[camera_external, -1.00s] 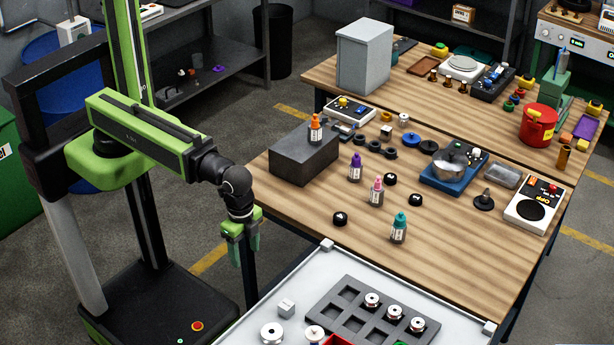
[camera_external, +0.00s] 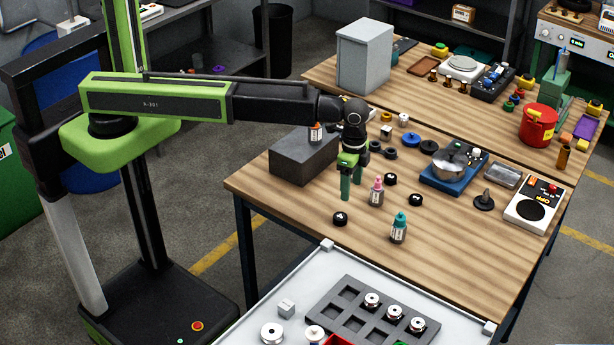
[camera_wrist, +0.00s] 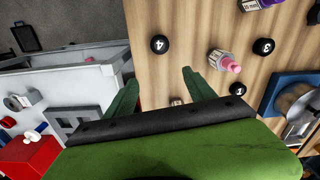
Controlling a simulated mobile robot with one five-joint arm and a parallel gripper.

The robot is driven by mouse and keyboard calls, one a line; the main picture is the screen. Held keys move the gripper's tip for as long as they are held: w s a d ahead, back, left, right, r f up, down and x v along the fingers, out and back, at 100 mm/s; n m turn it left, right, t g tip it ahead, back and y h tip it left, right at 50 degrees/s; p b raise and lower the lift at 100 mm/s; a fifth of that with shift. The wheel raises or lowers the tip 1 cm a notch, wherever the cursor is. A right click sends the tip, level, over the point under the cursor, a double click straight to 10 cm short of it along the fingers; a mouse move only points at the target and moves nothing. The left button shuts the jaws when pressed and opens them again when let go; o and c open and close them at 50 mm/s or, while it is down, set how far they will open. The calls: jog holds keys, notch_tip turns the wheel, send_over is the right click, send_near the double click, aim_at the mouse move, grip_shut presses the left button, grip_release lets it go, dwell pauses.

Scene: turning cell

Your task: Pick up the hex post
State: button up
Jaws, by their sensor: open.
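I cannot tell which piece is the hex post. A dark upright piece on a round base (camera_external: 484,201) stands at the right of the near wooden table, and a brass-coloured post (camera_external: 564,158) stands at the far right; neither shows a clear hex shape. My gripper (camera_external: 351,190) is over the left middle of the near table, fingers pointing down, apart and empty. It hides most of the purple bottle behind it. In the wrist view, my gripper (camera_wrist: 160,77) shows bare wood between its green fingertips.
A dark grey block (camera_external: 297,164) lies left. A blue scale (camera_external: 441,180) stands right. A grey pocketed tray (camera_external: 350,325) lies in front.

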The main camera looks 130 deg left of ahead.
jog(key=s+a+r+n+p, duration=0.1)
jog(key=s+a+r+n, duration=0.1)
jog(key=s+a, duration=0.6)
jog(key=s+a+r+n+p, duration=0.2)
jog(key=s+a, duration=0.2)
jog(key=a, duration=0.8)
jog(key=f+b, duration=1.2)
jog(key=shift+w+b, duration=0.2)
jog(key=shift+b, duration=0.1)
notch_tip(320, 180, down, 6)
jog(key=b, duration=0.5)
jog(key=shift+w+a+r, duration=0.1)
jog(key=shift+w+r, duration=0.05)
jog(key=shift+r, duration=0.25)
grip_shut()
